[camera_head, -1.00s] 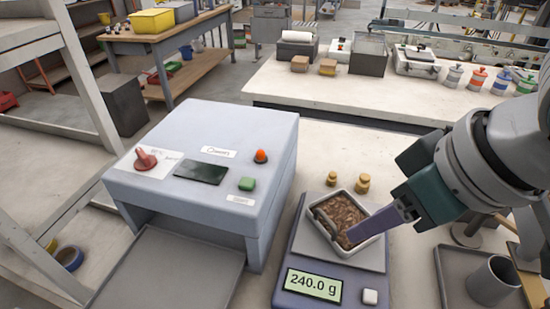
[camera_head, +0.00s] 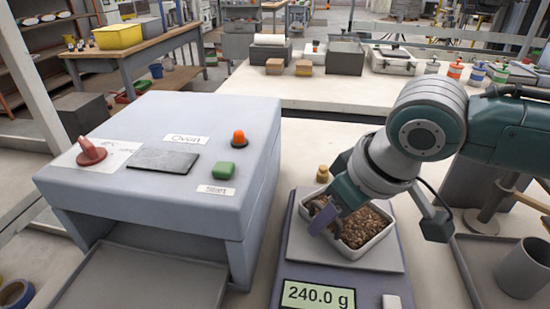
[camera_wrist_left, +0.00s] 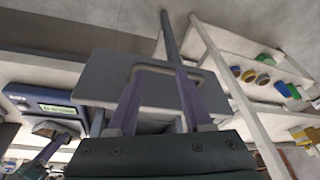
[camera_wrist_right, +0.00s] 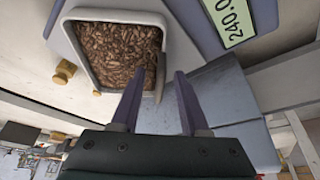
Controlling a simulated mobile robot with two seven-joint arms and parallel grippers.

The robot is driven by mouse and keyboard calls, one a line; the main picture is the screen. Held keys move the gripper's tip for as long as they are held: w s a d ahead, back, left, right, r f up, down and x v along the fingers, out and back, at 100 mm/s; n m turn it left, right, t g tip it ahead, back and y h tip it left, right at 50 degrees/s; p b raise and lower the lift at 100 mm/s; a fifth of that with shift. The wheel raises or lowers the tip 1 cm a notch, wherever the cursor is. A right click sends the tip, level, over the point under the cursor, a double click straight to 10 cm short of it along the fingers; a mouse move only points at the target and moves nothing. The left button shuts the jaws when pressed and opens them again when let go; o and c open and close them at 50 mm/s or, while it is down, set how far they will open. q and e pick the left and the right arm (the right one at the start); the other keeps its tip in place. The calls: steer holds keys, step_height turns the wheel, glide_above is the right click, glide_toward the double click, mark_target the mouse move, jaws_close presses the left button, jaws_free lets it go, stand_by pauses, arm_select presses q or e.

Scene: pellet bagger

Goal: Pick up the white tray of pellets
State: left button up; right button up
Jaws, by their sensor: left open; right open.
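The white tray (camera_head: 368,246) of brown pellets sits on the scale (camera_head: 375,259), which reads 240.0 g. My right gripper (camera_head: 326,212) is over the tray's left part in the head view. In the right wrist view the tray (camera_wrist_right: 75,50) lies just past my open right fingers (camera_wrist_right: 156,85), with one rim close to the fingertips; I cannot tell if they touch.
The oven (camera_head: 165,160) with a grey shelf (camera_head: 140,280) stands left of the scale. A brass weight (camera_head: 323,173) stands behind the tray. A grey cup (camera_head: 522,268) stands on a dark tray at right. A long white bench (camera_head: 340,95) with boxes and jars lies behind.

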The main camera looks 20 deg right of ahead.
steer(key=shift+x, duration=1)
jaws_close()
steer(key=shift+r, duration=0.1)
stand_by(0.6)
